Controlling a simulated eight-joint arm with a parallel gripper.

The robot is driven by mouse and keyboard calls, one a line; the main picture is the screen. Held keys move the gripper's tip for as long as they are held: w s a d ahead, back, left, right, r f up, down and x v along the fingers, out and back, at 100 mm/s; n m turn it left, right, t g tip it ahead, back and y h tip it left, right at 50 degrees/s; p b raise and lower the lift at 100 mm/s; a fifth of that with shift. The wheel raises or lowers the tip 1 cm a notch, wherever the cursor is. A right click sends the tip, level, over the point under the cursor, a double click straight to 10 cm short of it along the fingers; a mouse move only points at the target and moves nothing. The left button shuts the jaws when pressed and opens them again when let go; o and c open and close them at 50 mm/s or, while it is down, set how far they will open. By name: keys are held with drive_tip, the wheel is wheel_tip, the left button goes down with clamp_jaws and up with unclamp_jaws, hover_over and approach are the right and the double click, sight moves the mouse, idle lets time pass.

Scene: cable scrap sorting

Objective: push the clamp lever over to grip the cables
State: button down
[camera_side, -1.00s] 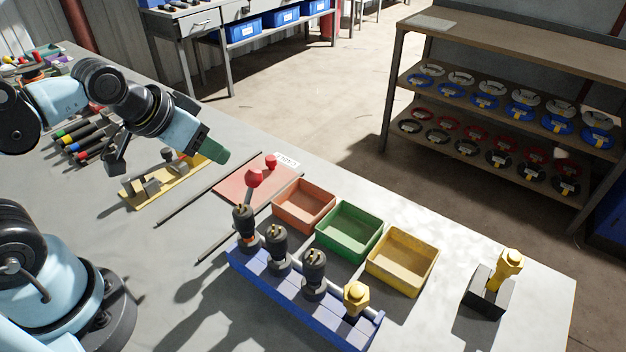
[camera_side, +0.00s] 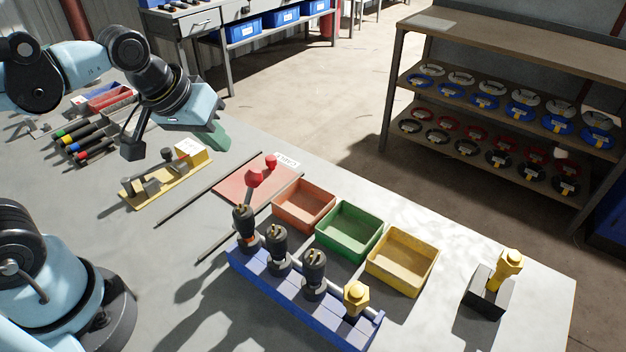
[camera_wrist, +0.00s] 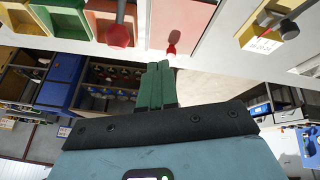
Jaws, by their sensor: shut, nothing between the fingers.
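My gripper (camera_side: 214,135) has green fingers pressed together with nothing between them. It hangs in the air above and to the right of the clamp fixture. In the wrist view the shut fingers (camera_wrist: 155,86) point up the picture. The clamp fixture is a yellow base plate (camera_side: 135,199) with grey blocks and a dark lever-like part (camera_side: 165,155). A pale labelled block (camera_side: 188,149) stands at its far end. In the wrist view part of the fixture (camera_wrist: 262,28) shows at the upper right. I cannot clearly make out cables or the lever's exact position.
A red plate (camera_side: 228,190) with red knobs lies right of the fixture, near thin rods. Orange (camera_side: 304,222), green (camera_side: 349,249) and yellow (camera_side: 402,276) bins and a blue tool rack (camera_side: 290,293) stand farther right. Dark-handled tools (camera_side: 88,146) lie left of the fixture.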

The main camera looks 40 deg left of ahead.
sight(248, 175)
drive_tip(key=w+d+r+n+g, duration=0.3)
drive_tip(key=w+d+n+g, duration=0.3)
drive_tip(key=n, duration=0.8)
drive_tip(key=f, duration=0.5)
drive_tip(key=s+f, duration=0.1)
drive_tip(key=f, duration=0.2)
drive_tip(key=shift+s+r, duration=0.2)
drive_tip(key=shift+s, duration=0.55)
drive_tip(key=shift+s+r, duration=0.25)
drive_tip(key=shift+s, duration=0.45)
drive_tip(key=shift+s+r, duration=0.2)
drive_tip(key=shift+s, duration=1.25)
drive_tip(key=shift+s+f, duration=0.1)
drive_tip(key=shift+s, duration=1)
drive_tip(key=shift+s+f, duration=0.25)
drive_tip(key=shift+s, duration=0.35)
drive_tip(key=shift+s+f, duration=0.2)
drive_tip(key=shift+s, duration=0.4)
